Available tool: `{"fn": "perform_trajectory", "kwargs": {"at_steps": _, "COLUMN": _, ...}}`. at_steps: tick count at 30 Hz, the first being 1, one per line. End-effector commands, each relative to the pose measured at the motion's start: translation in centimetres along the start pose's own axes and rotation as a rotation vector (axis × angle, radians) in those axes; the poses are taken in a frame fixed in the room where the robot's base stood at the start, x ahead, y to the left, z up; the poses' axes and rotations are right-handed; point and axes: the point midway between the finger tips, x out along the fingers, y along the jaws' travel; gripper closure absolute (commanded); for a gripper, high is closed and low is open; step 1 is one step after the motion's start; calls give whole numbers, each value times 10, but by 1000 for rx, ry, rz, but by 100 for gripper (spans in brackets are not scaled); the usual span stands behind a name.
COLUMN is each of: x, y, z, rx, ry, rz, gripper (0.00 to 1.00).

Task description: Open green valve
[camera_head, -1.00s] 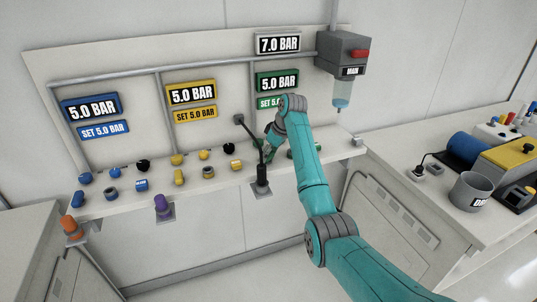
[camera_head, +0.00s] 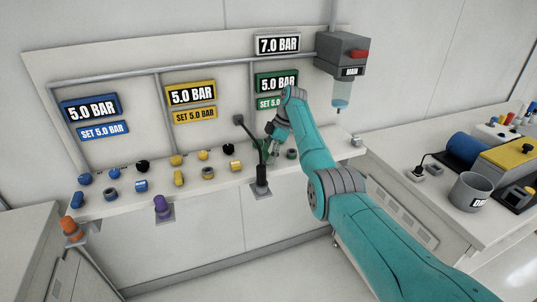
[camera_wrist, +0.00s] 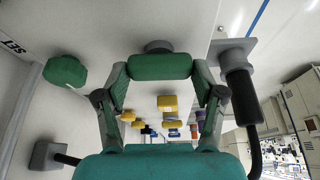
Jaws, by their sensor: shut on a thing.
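The green valve's bar-shaped handle (camera_wrist: 160,67) lies between my gripper's fingers in the wrist view, on a grey stem against the white panel. My gripper (camera_wrist: 160,78) is shut on this handle, one finger at each end. In the head view, my gripper (camera_head: 271,152) is at the green section of the sloped panel, and the handle is mostly hidden. The green pressure display (camera_head: 277,82) above reads 5.0 BAR; the set label (camera_head: 269,102) below it is partly covered by my arm.
A faceted green knob (camera_wrist: 65,72) is beside the handle. Yellow controls (camera_head: 179,178) and blue controls (camera_head: 141,185) lie farther left. A bench with a grey bin (camera_head: 471,192) is at the right.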

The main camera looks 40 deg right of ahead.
Motion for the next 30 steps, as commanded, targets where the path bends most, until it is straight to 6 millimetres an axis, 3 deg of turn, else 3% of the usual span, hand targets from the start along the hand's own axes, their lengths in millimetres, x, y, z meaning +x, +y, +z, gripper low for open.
{"fn": "perform_trajectory", "kwargs": {"at_steps": 23, "x": 1, "y": 0, "z": 1, "rx": -91, "ry": -1, "rz": -40, "gripper": 66}}
{"fn": "perform_trajectory", "kwargs": {"at_steps": 24, "x": 1, "y": 0, "z": 1, "rx": -91, "ry": -1, "rz": -40, "gripper": 24}}
{"fn": "perform_trajectory", "kwargs": {"at_steps": 26, "x": 1, "y": 0, "z": 1, "rx": -91, "ry": -1, "rz": -39, "gripper": 9}}
{"fn": "perform_trajectory", "kwargs": {"at_steps": 30, "x": 1, "y": 0, "z": 1, "rx": -91, "ry": -1, "rz": -39, "gripper": 6}}
